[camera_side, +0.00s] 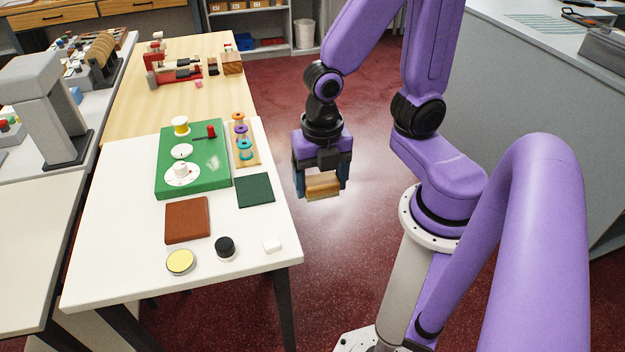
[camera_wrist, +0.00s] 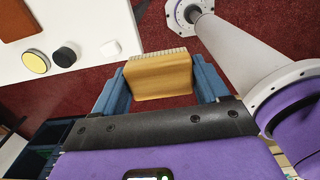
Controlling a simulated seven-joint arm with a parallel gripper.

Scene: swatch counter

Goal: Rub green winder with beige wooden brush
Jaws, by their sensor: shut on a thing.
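The green winder (camera_side: 212,163) is a flat green box on the white table, in the side view. It carries a yellow-and-white spool, white discs and a red-knobbed crank. My gripper (camera_side: 322,188) is shut on the beige wooden brush (camera_side: 324,182), beyond the table's right edge and above the red floor. The brush is well apart from the winder, to its right. In the wrist view the brush (camera_wrist: 160,80) sits between the two blue fingers, with a row of pale bristles along its far edge. The winder is not seen in the wrist view.
On the white table (camera_side: 130,225) are a rack of coloured spools (camera_side: 243,155), a dark green square (camera_side: 255,190), a brown square (camera_side: 187,220), a yellow-topped disc (camera_side: 180,262), a black-topped pot (camera_side: 225,247) and a white block (camera_side: 272,246). A wooden table (camera_side: 135,115) adjoins behind.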

